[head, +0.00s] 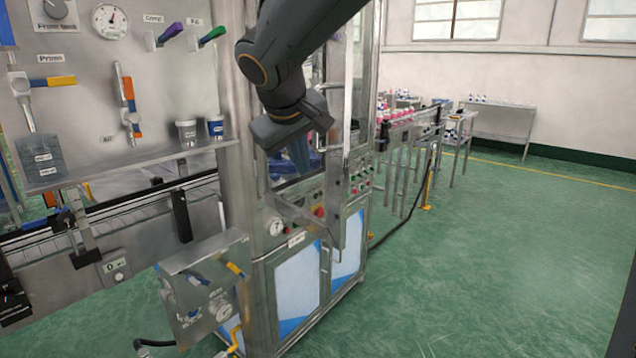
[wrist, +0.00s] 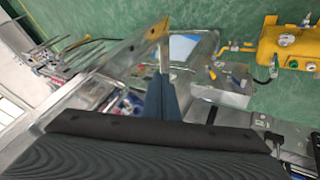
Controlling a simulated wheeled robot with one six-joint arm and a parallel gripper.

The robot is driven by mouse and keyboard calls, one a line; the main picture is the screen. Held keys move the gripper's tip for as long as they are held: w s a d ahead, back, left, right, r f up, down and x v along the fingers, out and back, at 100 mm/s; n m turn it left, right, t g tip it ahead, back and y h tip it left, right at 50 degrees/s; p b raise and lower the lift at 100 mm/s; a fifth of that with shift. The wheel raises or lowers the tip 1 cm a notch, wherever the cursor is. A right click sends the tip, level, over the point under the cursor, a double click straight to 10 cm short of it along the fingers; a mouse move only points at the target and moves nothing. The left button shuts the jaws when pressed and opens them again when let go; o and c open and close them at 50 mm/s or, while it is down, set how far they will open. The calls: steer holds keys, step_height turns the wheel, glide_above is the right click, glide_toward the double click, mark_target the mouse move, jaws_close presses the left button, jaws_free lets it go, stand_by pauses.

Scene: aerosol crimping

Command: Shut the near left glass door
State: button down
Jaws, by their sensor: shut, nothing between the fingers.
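The near left glass door shows in the head view as a clear pane in a thin metal frame (head: 342,205) on the front of the steel machine. It stands swung out from the cabinet, and my arm hides its upper left part. In the wrist view its frame (wrist: 110,55) runs slantwise to a yellowish corner. My gripper (head: 300,158) is shut and empty, pointing down by the door opening. The wrist view shows its blue-grey fingers (wrist: 163,98) close to the door frame. I cannot tell whether they touch it.
A control panel with buttons and a gauge (head: 275,227) lies below the door. A steel box with valves (head: 205,290) juts out at the lower left. A yellow tank (wrist: 290,45) stands on the floor in the wrist view. Green floor (head: 480,270) is free at right.

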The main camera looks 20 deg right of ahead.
steer(key=p, duration=0.2)
glide_toward(324, 193)
step_height(324, 193, down, 4)
steer(key=a, duration=0.3)
steer(key=shift+w+d+r+p, duration=0.1)
steer(key=shift+w+d+p, duration=0.55)
steer(key=shift+d, duration=0.35)
steer(key=shift+w+d+r+p, duration=0.15)
steer(key=shift+w+d+p, duration=0.4)
steer(key=shift+d, duration=0.45)
steer(key=shift+w, duration=0.1)
